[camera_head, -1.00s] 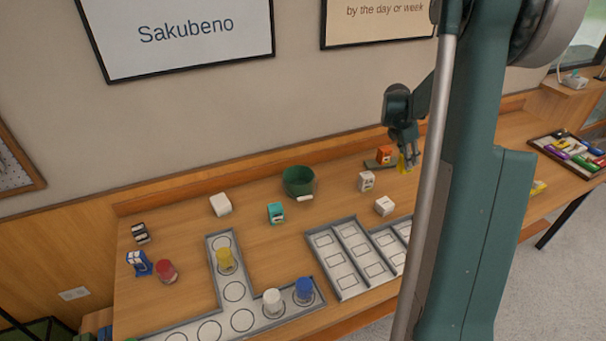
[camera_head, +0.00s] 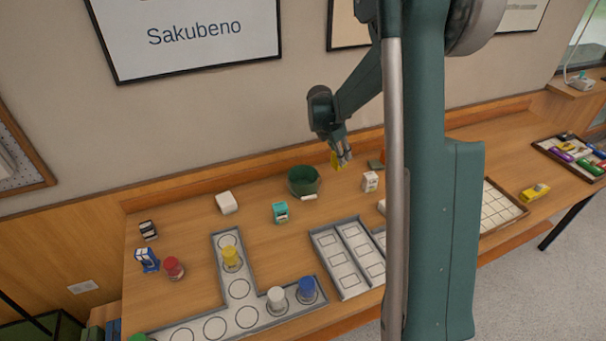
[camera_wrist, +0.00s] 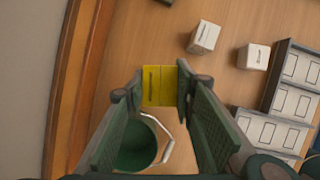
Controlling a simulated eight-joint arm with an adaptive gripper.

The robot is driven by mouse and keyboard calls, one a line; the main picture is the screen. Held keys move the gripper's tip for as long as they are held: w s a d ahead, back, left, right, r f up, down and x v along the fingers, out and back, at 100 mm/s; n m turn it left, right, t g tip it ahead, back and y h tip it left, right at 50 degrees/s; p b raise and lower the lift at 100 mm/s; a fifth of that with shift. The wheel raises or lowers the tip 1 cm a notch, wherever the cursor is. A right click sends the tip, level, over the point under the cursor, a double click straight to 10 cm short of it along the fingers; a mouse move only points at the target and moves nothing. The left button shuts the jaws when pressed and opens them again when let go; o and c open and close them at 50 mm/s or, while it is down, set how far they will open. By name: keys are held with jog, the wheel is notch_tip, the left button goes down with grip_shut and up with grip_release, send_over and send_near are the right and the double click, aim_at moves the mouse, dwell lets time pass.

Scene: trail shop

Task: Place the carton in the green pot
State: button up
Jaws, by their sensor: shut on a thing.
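My gripper (camera_head: 343,161) is shut on a small yellow carton (camera_head: 336,160) and holds it in the air above the table, to the right of the green pot. In the wrist view the yellow carton (camera_wrist: 160,85) sits between the two fingertips. The green pot (camera_head: 303,181) stands on the table near the back wall, with a pale handle lying out at its front right. In the wrist view the green pot (camera_wrist: 134,146) shows just below the carton, partly hidden by the left finger. Its visible inside looks empty.
White boxes (camera_head: 370,181) (camera_wrist: 204,37) stand right of the pot. A teal box (camera_head: 280,212) is in front of it and a white block (camera_head: 226,203) to its left.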

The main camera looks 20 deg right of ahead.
jog(key=n+p, duration=0.1)
jog(key=n, duration=0.1)
send_over(303, 177)
jog(key=s+a, duration=0.2)
jog(key=s, duration=0.3)
jog(key=shift+s+a+r+t, duration=0.1)
jog(key=shift+s+r+t, duration=0.05)
jog(key=shift+t, duration=0.25)
jog(key=shift+f+b, duration=0.35)
jog(key=shift+f, duration=2.8)
jog(key=shift+f, duration=1.85)
jog(key=shift+f+b, duration=0.2)
jog(key=shift+b, duration=0.25)
jog(key=o, duration=0.7)
jog(key=shift+c, duration=0.2)
